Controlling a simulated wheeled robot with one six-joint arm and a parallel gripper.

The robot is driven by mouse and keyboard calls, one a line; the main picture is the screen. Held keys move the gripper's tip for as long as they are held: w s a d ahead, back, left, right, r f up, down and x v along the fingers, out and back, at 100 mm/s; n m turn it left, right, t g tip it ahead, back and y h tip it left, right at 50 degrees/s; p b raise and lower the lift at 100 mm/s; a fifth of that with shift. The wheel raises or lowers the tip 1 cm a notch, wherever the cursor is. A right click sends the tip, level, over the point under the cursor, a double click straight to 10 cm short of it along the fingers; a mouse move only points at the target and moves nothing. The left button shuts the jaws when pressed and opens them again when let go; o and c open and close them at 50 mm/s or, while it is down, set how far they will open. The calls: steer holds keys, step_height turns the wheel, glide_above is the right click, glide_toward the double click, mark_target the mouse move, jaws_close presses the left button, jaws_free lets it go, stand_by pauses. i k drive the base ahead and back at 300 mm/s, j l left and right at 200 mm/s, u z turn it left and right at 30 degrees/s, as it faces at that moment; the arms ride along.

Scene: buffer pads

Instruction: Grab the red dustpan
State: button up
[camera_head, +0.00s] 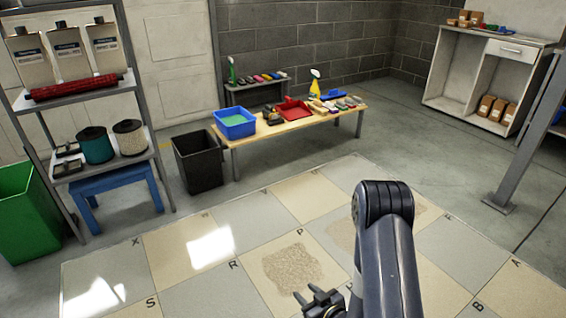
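A red dustpan (292,109) lies on the low wooden table (249,133) near the back wall, about the middle of the tabletop. My gripper (313,296) is at the bottom of the picture, low over the tiled floor area and well apart from the dustpan. Its dark fingers look spread with nothing between them. My arm hides part of the floor to the right of the gripper.
A blue tub (234,119) stands left of the dustpan, and a yellow spray bottle (315,84) stands right of it. A black bin (198,163) stands by the table's left end.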

mark_target(291, 111)
steer(key=i, duration=4.9)
steer(key=j, duration=0.1)
